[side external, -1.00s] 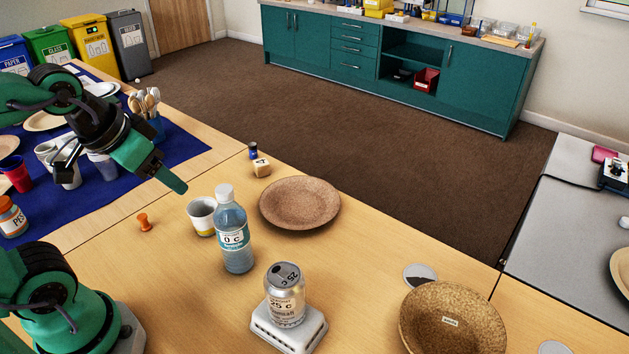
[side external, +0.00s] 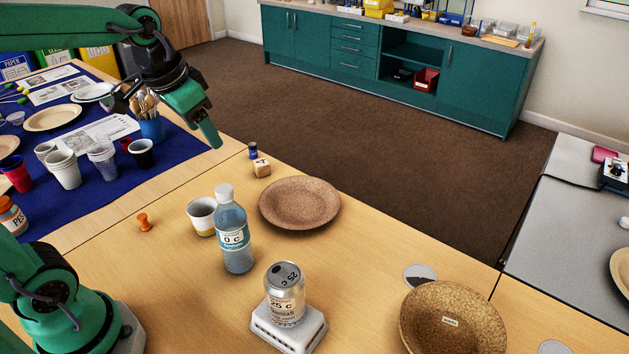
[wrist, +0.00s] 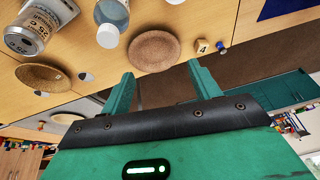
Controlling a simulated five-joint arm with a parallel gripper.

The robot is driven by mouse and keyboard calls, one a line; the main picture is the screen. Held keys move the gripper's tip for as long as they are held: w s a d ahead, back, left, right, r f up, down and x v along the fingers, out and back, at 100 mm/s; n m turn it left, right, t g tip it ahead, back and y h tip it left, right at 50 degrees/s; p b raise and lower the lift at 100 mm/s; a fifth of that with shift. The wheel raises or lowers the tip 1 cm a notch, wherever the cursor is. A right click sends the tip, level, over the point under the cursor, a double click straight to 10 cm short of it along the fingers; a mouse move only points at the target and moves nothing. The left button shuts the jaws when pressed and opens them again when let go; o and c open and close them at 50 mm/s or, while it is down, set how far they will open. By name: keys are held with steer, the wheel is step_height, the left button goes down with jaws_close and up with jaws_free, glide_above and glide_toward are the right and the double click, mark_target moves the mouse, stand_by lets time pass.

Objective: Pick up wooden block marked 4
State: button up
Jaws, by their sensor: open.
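The wooden block marked 4 (side external: 262,167) stands on the light wood table near its far edge, beside the brown cork plate. In the wrist view the block (wrist: 202,46) lies beyond my fingertips, with its dark 4 showing. My gripper (side external: 214,142) is above the table's far left part, up and to the left of the block and apart from it. In the wrist view its two green fingers (wrist: 158,74) are spread with nothing between them.
A small blue-capped item (side external: 252,150) stands right behind the block. A blue cup of wooden spoons (side external: 152,128) is at the left.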

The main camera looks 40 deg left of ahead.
steer(key=w+a+f+m+g, duration=0.1)
steer(key=w+a+f, duration=0.15)
steer(key=w, duration=0.55)
steer(key=m+g, duration=0.2)
steer(key=g, duration=0.1)
glide_above(259, 162)
step_height(259, 162, down, 16)
steer(key=shift+d+f, duration=0.1)
steer(key=shift+d, duration=0.05)
steer(key=shift+w+a+f+m, duration=0.2)
steer(key=shift+f+m, duration=0.1)
steer(key=shift+f, duration=1.35)
steer(key=shift+s+d+f, duration=0.1)
steer(key=shift+f, duration=1.2)
steer(key=shift+s+f, duration=0.1)
steer(key=shift+f, duration=1.2)
